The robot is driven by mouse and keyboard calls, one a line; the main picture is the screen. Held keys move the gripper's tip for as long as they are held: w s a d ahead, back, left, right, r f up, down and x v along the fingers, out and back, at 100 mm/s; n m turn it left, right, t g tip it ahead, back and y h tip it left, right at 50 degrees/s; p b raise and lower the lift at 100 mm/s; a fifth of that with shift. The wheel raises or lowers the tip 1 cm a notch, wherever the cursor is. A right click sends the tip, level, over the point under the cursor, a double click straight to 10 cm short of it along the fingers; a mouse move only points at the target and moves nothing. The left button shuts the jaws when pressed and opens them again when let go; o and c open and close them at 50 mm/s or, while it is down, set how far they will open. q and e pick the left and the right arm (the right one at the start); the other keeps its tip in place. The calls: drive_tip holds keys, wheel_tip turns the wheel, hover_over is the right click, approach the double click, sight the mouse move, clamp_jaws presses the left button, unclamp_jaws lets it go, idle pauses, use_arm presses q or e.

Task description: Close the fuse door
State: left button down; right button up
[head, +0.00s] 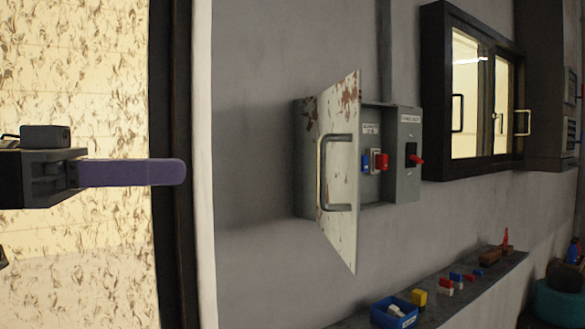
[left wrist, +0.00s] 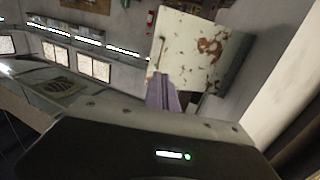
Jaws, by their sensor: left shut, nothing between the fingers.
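The fuse door (head: 343,165) is a pale, rust-stained panel with a metal bar handle (head: 322,180). It stands open, swung out from the grey fuse box (head: 403,150) on the wall. Red and blue switches (head: 381,162) show inside the box. My left gripper (head: 184,172) is shut and empty, with purple fingers, left of the door and apart from it in the head view. In the left wrist view the fuse door (left wrist: 200,50) appears beyond the fingertips (left wrist: 160,77). My right gripper is not in view.
A dark-framed window (head: 472,90) is on the wall right of the box. Below, a narrow ledge (head: 455,300) holds a blue bin (head: 392,314) and several small coloured items. A pale doorframe edge (head: 203,160) stands behind my left gripper. The space between gripper and door looks clear.

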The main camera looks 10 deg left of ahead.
sight(320, 170)
use_arm(q)
drive_tip(key=p+x, duration=0.2)
drive_tip(key=x, duration=1.2)
drive_tip(key=shift+r+p, duration=0.1)
drive_tip(key=shift+p, duration=0.25)
drive_tip(key=shift+d, duration=0.2)
